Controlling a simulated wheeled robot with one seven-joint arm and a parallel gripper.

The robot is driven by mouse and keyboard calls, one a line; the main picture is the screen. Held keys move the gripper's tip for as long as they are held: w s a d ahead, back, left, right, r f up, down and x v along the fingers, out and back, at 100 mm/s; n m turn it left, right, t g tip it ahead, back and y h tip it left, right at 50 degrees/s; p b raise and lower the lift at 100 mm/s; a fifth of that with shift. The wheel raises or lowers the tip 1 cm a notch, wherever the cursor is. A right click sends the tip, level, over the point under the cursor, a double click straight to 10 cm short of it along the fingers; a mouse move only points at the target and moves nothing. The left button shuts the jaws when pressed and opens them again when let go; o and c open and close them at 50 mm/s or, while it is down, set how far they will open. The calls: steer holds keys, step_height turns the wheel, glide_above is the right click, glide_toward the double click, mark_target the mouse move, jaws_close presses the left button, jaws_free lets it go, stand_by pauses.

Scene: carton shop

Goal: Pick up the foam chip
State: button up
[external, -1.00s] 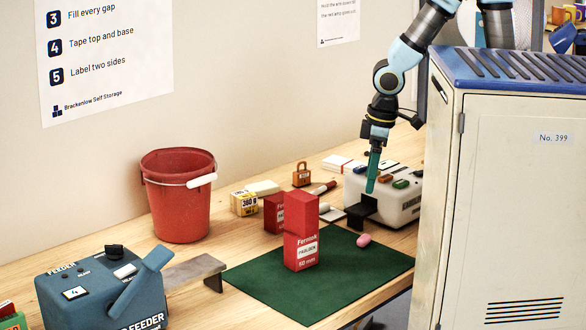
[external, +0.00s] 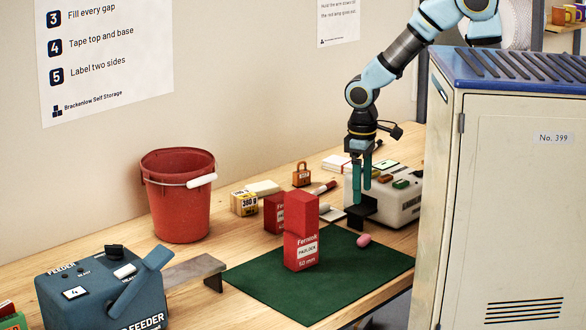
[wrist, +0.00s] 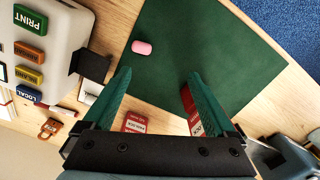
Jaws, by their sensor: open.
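The foam chip is a small pink rounded piece (external: 364,240) lying on the dark green mat (external: 262,272), near the mat's right side. In the wrist view the foam chip (wrist: 141,47) lies on the mat (wrist: 215,40) beyond the left fingertip, apart from it. My gripper (external: 363,180) hangs above the back of the mat, beside the pale label machine, with its fingers pointing down. In the wrist view my gripper (wrist: 157,78) has its two green fingers spread wide, with nothing between the tips.
A tall red Fernlok box (external: 301,232) stands on the mat, with another red box (external: 273,213) behind it. The label machine (external: 407,198) with its dark ledge is close to my gripper. A red bucket (external: 178,195), blue feeder (external: 105,290) and tall cabinet (external: 505,200) stand around.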

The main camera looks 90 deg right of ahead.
steer(key=m+g+b, duration=0.1)
steer(key=m+b, duration=0.1)
steer(key=b, duration=0.2)
glide_toward(364, 236)
steer(key=shift+y, duration=0.4)
steer(key=f, duration=0.2)
steer(key=f+p, duration=0.1)
steer(key=f, duration=0.2)
steer(key=s+f+p, duration=0.1)
steer(key=f, duration=0.2)
steer(key=shift+f, duration=0.25)
steer(key=c, duration=1.4)
steer(key=shift+r, duration=0.15)
